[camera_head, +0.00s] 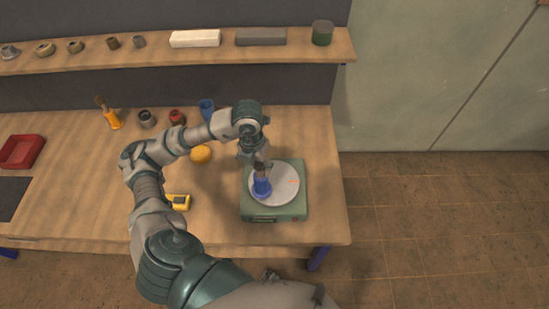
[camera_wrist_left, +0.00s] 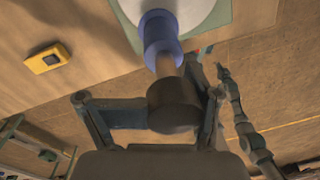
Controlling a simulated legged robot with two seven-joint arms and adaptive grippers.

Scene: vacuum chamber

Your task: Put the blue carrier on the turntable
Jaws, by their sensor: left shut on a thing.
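The blue carrier (camera_head: 262,188) is upright, a blue body with a brown neck and a dark top. It is at the left part of the white disc of the turntable (camera_head: 285,182), which sits on a green box. I cannot tell whether its base touches the disc. My left gripper (camera_head: 261,166) is shut on the carrier's dark top. The left wrist view shows the dark top between the fingers and the blue body (camera_wrist_left: 160,38) against the white disc. My right arm shows in the left wrist view with its small gripper end (camera_wrist_left: 222,72); its jaws are unclear.
A yellow device (camera_head: 180,202) and an orange ball (camera_head: 201,153) lie left of the turntable. A blue cup (camera_head: 207,108) and several small items stand behind my left arm. A red tray (camera_head: 22,151) is far left. The table's right edge is near the turntable.

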